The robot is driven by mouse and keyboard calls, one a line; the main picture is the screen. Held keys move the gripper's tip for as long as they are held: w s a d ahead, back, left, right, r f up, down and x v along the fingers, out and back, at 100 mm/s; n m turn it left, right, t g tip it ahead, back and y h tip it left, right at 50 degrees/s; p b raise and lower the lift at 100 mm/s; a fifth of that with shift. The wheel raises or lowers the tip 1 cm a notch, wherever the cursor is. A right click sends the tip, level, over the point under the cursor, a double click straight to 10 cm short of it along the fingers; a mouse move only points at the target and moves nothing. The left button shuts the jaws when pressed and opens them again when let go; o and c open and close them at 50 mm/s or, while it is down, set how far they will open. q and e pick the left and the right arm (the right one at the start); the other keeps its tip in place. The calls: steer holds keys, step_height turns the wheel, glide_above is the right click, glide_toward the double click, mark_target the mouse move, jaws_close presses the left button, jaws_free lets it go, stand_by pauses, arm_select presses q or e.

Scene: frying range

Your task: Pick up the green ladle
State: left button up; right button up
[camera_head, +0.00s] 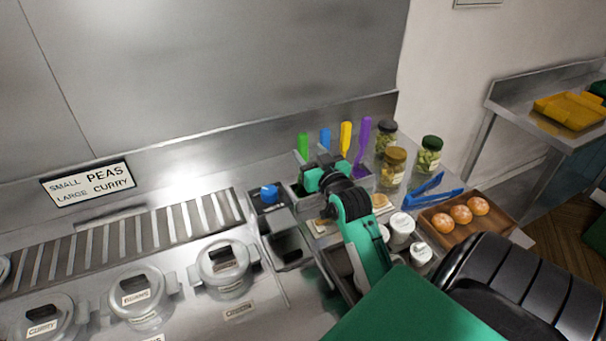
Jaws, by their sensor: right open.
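The green ladle (303,145) stands with its handle upright near the back wall, at the left end of a row of coloured handles. Its lower part is hidden behind my right gripper and the container edge. My right gripper (308,184) is just below and in front of the green handle, at the end of my green and black arm. It is open; its fingertips are hard to make out. I cannot tell whether it touches the ladle. My left gripper is not in view.
Blue (325,138), yellow (345,138) and purple (362,145) utensils stand close to the right. Jars (393,166), blue tongs (434,193), white tubs (402,227) and a bun tray (440,236) lie further right. Lidded pots (226,265) are at left.

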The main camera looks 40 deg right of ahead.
mark_target(304, 145)
steer(key=p+x, duration=0.1)
steer(key=x, duration=0.1)
steer(key=p+x, duration=0.1)
steer(key=x, duration=0.1)
steer(key=shift+w+d+r, duration=0.2)
steer(key=shift+r, duration=0.05)
steer(key=shift+w, duration=0.2)
steer(key=shift+f, duration=0.1)
steer(key=shift+c, duration=0.2)
steer(key=c, duration=1)
